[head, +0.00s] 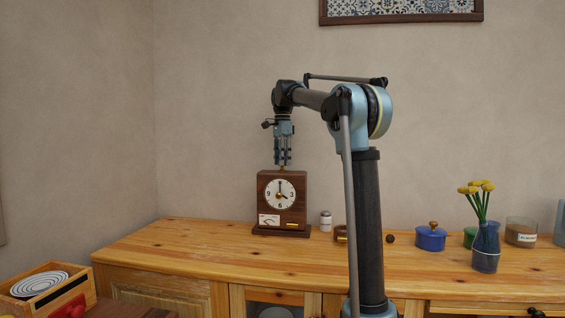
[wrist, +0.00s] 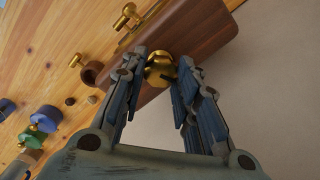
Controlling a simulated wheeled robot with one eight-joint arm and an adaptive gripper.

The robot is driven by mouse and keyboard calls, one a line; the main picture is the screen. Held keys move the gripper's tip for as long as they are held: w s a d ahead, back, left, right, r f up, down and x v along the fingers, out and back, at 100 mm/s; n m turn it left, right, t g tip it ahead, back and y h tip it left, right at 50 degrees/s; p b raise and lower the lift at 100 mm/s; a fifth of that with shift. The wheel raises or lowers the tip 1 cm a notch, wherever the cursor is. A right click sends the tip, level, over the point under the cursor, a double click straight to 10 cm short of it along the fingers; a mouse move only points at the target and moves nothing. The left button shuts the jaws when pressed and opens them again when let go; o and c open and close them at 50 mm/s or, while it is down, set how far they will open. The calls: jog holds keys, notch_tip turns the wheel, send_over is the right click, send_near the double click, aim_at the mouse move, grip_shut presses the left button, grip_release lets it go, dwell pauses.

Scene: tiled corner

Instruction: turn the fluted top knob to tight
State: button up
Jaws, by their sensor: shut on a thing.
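A dark wooden clock (head: 266,215) with a white dial stands upright on the wooden cabinet top. Below the dial it carries a small white gauge label (head: 268,220). My gripper (head: 283,163) points straight down above the clock's top. In the wrist view, the brass top knob (wrist: 160,68) sits on the clock's dark wooden top (wrist: 205,40), between the two fingers of my gripper (wrist: 161,77). The fingers are shut on the knob from both sides. The fingertips partly hide the knob, so its fluting and how far it is turned cannot be told.
A small white-and-grey shaker (head: 325,221) stands right of the clock. Farther right are a blue lidded pot (head: 431,238), a vase of yellow flowers (head: 486,248) and a glass jar (head: 521,232). A wooden box (head: 60,300) is at front left. The cabinet top left of the clock is clear.

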jog(key=shift+w, duration=0.1)
jog(key=o, duration=1.1)
jog(key=shift+c, duration=0.2)
jog(key=shift+r, duration=0.1)
notch_tip(320, 180, up, 12)
jog(key=shift+f, duration=0.2)
